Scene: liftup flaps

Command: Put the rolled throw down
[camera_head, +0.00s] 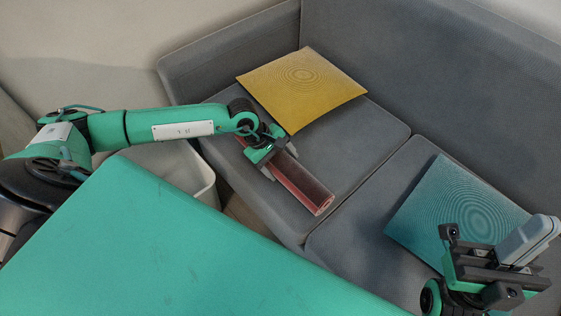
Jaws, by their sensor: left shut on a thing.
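The rolled throw (301,186) is a long dark red roll with a lighter pink side. It lies lengthwise over the front left seat of the grey sofa, with its near end toward the seat's front edge. My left gripper (279,162) is shut on it near its far left end, and the arm and gripper hide part of that end. I cannot tell whether the roll touches the seat or hangs just above it. My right gripper (528,240) is at the lower right, in front of the teal cushion; its opening is not clear.
A yellow cushion (302,85) lies on the sofa behind my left gripper. A teal cushion (450,205) lies on the right seat (345,240). A pale bin (203,178) stands beside the sofa under my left arm. Seat room is clear to the right of the throw.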

